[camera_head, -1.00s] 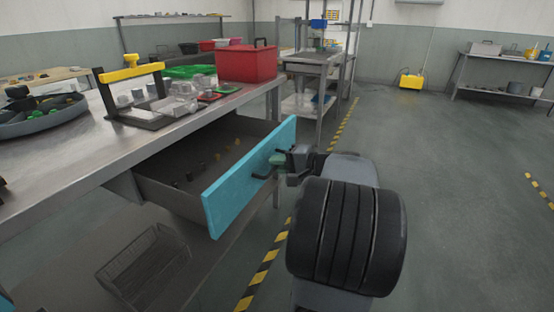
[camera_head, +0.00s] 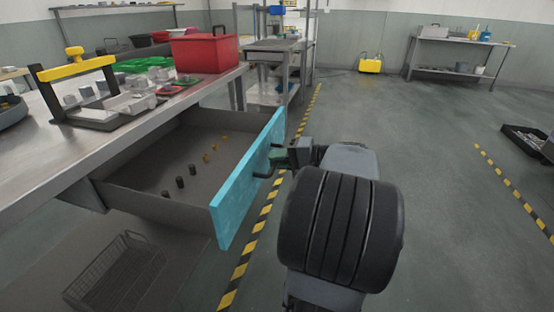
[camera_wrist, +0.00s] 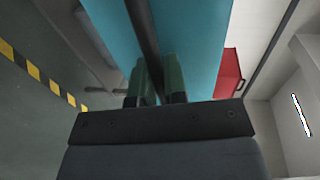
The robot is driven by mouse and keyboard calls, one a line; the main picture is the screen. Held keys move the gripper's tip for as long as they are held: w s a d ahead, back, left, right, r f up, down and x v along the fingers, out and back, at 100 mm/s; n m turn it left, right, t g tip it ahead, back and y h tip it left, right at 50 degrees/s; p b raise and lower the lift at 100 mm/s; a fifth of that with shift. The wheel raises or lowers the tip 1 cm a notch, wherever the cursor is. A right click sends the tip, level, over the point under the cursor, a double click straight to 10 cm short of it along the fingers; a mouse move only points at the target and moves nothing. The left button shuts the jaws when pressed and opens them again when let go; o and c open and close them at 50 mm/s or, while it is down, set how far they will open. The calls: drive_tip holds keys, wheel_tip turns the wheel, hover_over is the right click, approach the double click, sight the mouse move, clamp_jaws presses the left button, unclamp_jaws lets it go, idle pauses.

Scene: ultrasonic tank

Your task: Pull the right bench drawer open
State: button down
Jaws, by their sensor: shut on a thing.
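The right bench drawer (camera_head: 150,170) stands well out from under the steel bench (camera_head: 95,145). It has grey walls and a bright blue front panel (camera_head: 247,180). Small dark and yellow-brown parts (camera_head: 192,168) lie on its floor. A dark bar handle (camera_head: 262,174) is on the front panel. My gripper (camera_head: 277,160) is at the handle, to the right of the panel. In the wrist view its green fingers (camera_wrist: 160,82) are shut on the dark handle bar (camera_wrist: 143,35), with the blue panel behind. The fingertips are partly hidden in the head view.
A red toolbox (camera_head: 203,54), a yellow-handled frame (camera_head: 77,68) and trays stand on the bench. A wire basket (camera_head: 120,270) is below the drawer. Yellow-black floor tape (camera_head: 262,215) runs beside it. A dark crate (camera_head: 530,142) lies at right. Floor to the right is open.

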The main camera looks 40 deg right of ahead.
drive_tip(key=c, duration=1.2)
unclamp_jaws()
drive_tip(key=p+v, duration=0.3)
drive_tip(key=v, duration=1.1)
drive_tip(key=shift+f+p, duration=0.15)
drive_tip(key=shift+p, duration=0.2)
